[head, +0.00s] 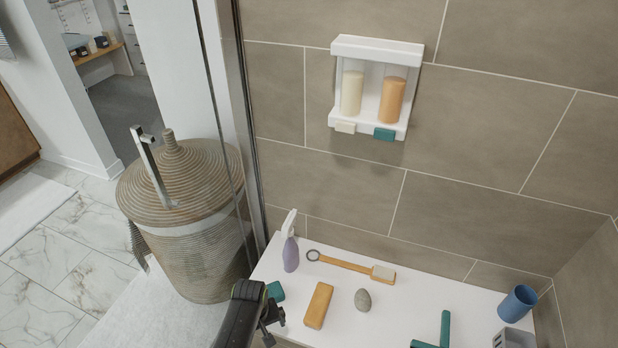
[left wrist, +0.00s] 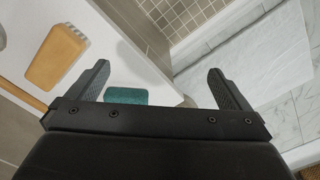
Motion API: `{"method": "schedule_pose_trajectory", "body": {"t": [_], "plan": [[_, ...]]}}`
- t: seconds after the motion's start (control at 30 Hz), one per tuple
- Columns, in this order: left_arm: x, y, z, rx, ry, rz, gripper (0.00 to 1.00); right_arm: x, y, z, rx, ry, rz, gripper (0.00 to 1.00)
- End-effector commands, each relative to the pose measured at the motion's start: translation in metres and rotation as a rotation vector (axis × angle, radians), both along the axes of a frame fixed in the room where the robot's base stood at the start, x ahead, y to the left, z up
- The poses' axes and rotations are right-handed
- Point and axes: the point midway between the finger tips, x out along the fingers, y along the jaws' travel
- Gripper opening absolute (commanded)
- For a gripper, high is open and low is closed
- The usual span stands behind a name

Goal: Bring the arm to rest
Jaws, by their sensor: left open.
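My left gripper (head: 272,318) comes in at the bottom of the head view, over the front left part of the white bench (head: 340,284). In the left wrist view its two fingers (left wrist: 160,85) are wide apart, with nothing held between them. A small teal block (head: 275,291) lies on the bench just beyond the gripper. It also shows in the left wrist view (left wrist: 126,96), beyond the fingers and nearer the left one, partly hidden by the gripper body. My right gripper is in neither view.
An orange-yellow block (head: 318,305), grey stone (head: 363,300), wooden brush (head: 345,264), purple spray bottle (head: 290,252), teal T-shaped tool (head: 445,330) and blue cup (head: 517,304) are on the bench. A glass panel edge and a woven basket (head: 190,225) stand left. A wall shelf (head: 378,48) holds two bottles.

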Motion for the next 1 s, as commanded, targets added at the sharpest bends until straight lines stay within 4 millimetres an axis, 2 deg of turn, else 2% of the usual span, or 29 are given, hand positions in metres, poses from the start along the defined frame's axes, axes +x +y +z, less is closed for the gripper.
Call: {"method": "schedule_pose_trajectory", "body": {"t": [0.03, 0.17, 0.37, 0.53, 0.67, 0.8, 0.9, 1.0], "plan": [[-0.009, 0.006, -0.011, 0.003, 0.007, -0.008, 1.0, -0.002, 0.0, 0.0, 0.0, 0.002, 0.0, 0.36], [-0.024, 0.016, -0.033, 0.003, 0.0, -0.034, 1.0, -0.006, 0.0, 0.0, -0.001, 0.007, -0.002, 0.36], [-0.058, 0.036, -0.073, 0.005, -0.009, -0.081, 1.0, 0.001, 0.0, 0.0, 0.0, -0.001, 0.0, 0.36], [-0.105, 0.06, -0.114, 0.012, -0.021, -0.135, 1.0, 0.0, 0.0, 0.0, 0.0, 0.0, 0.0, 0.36], [-0.166, 0.088, -0.154, 0.026, -0.028, -0.194, 1.0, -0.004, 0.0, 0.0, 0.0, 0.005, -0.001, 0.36], [-0.254, 0.127, -0.191, 0.054, -0.045, -0.272, 1.0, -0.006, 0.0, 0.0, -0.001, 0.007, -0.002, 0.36], [-0.306, 0.15, -0.203, 0.078, -0.058, -0.32, 1.0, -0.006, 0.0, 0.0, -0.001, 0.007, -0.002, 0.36], [-0.344, 0.165, -0.209, 0.097, -0.066, -0.354, 1.0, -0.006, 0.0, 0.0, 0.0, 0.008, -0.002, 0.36]]}}
